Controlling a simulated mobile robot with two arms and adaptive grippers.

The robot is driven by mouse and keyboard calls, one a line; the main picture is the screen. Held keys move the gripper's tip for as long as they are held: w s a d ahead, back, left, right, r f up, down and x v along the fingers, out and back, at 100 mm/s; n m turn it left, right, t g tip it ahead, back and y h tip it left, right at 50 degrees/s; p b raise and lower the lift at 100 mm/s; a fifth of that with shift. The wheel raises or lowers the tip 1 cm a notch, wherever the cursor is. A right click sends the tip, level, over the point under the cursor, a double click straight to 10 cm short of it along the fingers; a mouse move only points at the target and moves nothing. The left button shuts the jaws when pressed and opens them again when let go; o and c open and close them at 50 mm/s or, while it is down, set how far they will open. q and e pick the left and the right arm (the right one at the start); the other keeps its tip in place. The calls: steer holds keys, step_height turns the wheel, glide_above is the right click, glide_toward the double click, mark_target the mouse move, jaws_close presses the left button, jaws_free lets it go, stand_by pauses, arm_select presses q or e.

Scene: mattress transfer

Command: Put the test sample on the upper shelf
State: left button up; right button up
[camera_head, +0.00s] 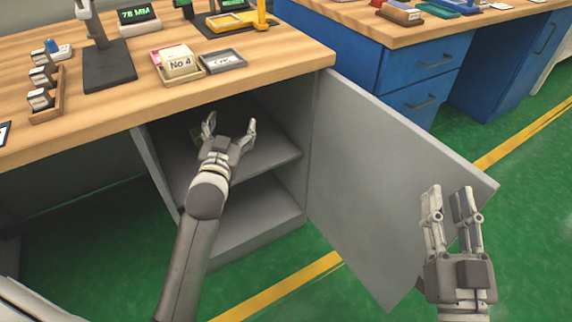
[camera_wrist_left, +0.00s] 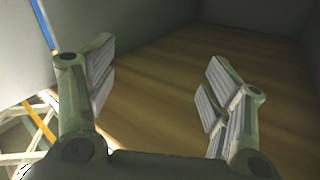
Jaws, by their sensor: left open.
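My left gripper (camera_head: 230,123) reaches into the open grey cabinet under the workbench, above the upper shelf (camera_head: 278,152). It is open, and the left wrist view shows nothing between its fingers (camera_wrist_left: 157,84). I cannot tell for sure which thing is the test sample. A cream block marked "No 4" (camera_head: 180,64) sits on a small tray on the bench top. The arm and gripper hide part of the shelf. My right gripper (camera_head: 449,190) is open and empty, in front of the cabinet door.
The cabinet door (camera_head: 385,180) stands swung open to the right. A lower shelf (camera_head: 255,215) lies beneath. The bench top (camera_head: 285,50) holds a grey tray (camera_head: 222,61), a rack of small blocks (camera_head: 45,95) and instruments. A blue drawer unit (camera_head: 425,75) stands behind.

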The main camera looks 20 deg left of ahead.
arm_select(q)
steer(key=s+d+r+m+t+h, duration=0.1)
steer(key=s+d+r+h, duration=0.3)
steer(key=s+d, duration=0.3)
steer(key=s+d+r+m+t+h, duration=0.2)
steer(key=s+d+h, duration=0.3)
steer(key=s+d, duration=0.3)
steer(key=d+r, duration=0.1)
steer(key=d, duration=0.3)
steer(key=shift+r+h, duration=0.3)
steer(key=shift+r, duration=0.1)
